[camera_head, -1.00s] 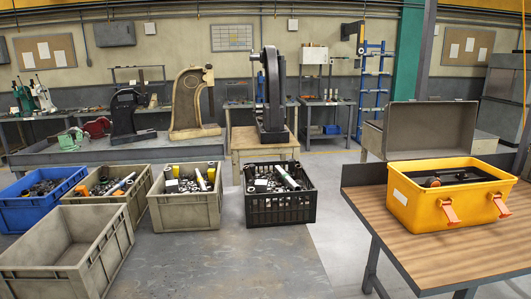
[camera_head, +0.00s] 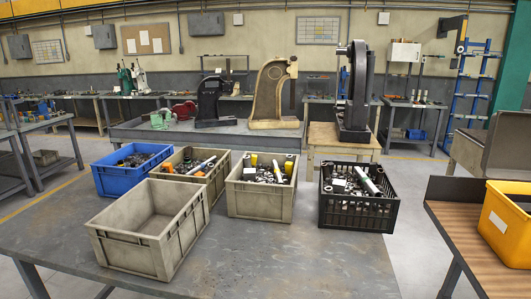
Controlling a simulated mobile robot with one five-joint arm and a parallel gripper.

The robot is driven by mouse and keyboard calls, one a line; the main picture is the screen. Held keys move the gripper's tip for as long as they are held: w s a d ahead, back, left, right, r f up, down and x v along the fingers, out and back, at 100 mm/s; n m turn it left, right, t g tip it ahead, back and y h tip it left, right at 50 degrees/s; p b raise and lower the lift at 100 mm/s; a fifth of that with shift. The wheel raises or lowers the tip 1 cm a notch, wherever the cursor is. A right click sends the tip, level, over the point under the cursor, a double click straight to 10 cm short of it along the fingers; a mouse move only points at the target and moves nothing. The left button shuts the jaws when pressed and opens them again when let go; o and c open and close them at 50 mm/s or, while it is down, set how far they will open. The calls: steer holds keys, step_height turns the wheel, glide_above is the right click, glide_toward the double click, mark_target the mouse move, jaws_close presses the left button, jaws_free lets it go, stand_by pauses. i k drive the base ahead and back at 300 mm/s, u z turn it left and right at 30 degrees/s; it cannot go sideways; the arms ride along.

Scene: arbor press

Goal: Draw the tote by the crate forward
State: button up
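A beige tote (camera_head: 262,203) filled with dark metal parts, a white cylinder and yellow pieces stands on the grey table (camera_head: 285,262), directly left of a black slatted crate (camera_head: 357,213). A narrow gap separates the two. The crate also holds metal parts and a white cylinder. An empty beige tote (camera_head: 130,246) stands nearer, at the front left. Another beige tote with parts and orange pieces (camera_head: 216,178) is behind it, partly hidden. My gripper is not in view.
A blue tote (camera_head: 120,182) with parts stands at the table's back left. The table is bare in front of the filled tote and crate. Presses (camera_head: 355,95) stand behind.

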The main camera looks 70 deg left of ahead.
mark_target(261, 198)
steer(key=z, duration=0.1)
steer(key=k, duration=1.3)
steer(key=u, duration=2.05)
steer(key=i, duration=0.85)
